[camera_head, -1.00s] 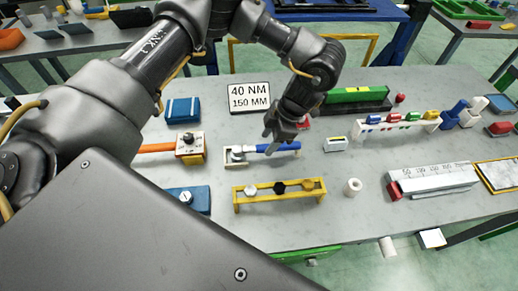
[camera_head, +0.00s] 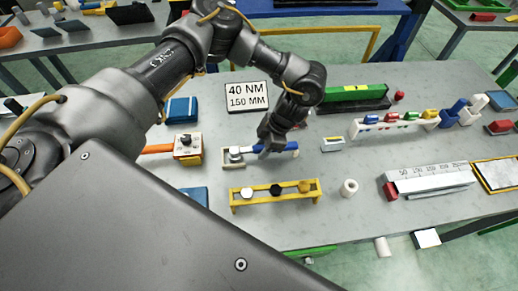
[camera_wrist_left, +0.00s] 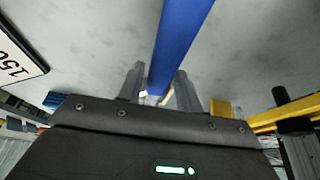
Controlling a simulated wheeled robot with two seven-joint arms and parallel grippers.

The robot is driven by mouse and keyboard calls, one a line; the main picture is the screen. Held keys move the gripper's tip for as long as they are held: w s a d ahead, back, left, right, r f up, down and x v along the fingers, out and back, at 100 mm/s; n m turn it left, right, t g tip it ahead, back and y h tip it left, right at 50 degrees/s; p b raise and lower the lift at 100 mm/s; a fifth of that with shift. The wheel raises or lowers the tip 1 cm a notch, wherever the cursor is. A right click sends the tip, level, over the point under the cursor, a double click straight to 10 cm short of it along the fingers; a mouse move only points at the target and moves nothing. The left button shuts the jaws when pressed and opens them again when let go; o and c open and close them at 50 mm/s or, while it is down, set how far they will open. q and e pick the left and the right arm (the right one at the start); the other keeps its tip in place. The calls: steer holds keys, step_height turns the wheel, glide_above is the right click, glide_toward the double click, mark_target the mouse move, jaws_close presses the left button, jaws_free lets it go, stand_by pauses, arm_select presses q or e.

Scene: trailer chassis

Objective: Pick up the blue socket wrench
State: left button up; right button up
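The blue socket wrench (camera_head: 291,147) lies across a small white holder (camera_head: 229,165), its blue handle to the right and its metal head at the left end. My left gripper (camera_head: 264,152) is down over the middle of the wrench and hides part of it. In the left wrist view the blue handle (camera_wrist_left: 180,40) runs between the two fingers of my left gripper (camera_wrist_left: 160,78). The fingers stand apart on either side of the handle, and I see no clear grip on it. My right gripper is out of view.
A yellow rack (camera_head: 276,193) with several sockets stands just in front of the wrench. A sign reading 40 NM, 150 MM (camera_head: 248,96) stands behind. An orange-handled tool (camera_head: 158,149) lies left, a small white block (camera_head: 332,144) right.

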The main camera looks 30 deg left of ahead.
arm_select(q)
jaws_close()
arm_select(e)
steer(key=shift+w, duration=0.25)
arm_select(q)
steer(key=shift+w+r, duration=0.1)
